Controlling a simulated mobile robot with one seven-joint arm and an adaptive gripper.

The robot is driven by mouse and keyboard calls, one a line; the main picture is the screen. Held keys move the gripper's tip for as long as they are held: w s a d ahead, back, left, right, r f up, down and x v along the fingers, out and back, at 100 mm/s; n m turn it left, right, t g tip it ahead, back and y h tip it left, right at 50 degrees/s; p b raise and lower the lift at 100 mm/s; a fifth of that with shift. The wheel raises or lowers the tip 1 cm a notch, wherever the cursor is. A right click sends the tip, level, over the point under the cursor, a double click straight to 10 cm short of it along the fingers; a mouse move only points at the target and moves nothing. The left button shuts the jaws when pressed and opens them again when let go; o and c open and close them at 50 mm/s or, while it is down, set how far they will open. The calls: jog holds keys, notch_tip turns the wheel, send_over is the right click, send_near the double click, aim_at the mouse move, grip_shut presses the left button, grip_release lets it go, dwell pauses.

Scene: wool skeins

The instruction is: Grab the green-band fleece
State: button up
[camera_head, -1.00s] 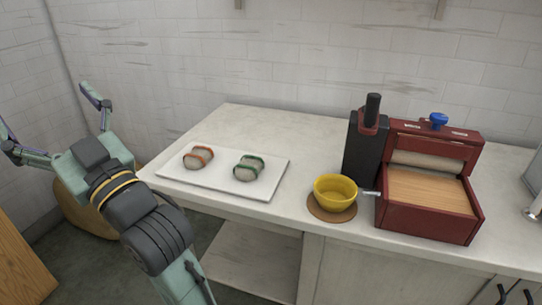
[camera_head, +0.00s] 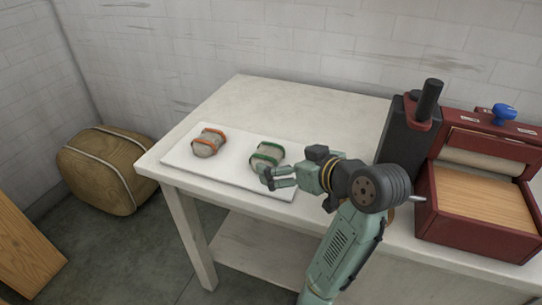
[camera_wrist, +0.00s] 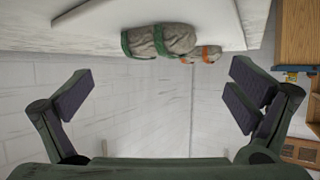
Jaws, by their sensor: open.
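The green-band fleece (camera_head: 267,156) is a grey-beige bundle with green bands, lying on a white board (camera_head: 229,175) on the table. It also shows in the wrist view (camera_wrist: 160,41), upside down, beyond and between my spread fingers. My gripper (camera_head: 268,178) is open and empty at the near right side of this fleece, close to it; I cannot tell whether it touches. In the wrist view my gripper (camera_wrist: 160,98) has its two dark pads wide apart. The orange-band fleece (camera_head: 208,142) lies to the left on the same board and shows behind the green one in the wrist view (camera_wrist: 206,54).
A red press with a wooden bed (camera_head: 480,190) and a dark upright block with a handle (camera_head: 405,135) stand at the right. The table (camera_head: 300,105) is clear behind the board. A brown bag (camera_head: 105,170) sits on the floor at left.

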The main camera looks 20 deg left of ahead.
aim_at(269, 153)
jog(key=x, duration=0.4)
jog(key=shift+w+a, duration=0.15)
jog(key=shift+a, duration=0.15)
jog(key=p+x, duration=0.1)
jog(key=x, duration=0.3)
jog(key=shift+w+a, duration=0.2)
jog(key=c, duration=0.7)
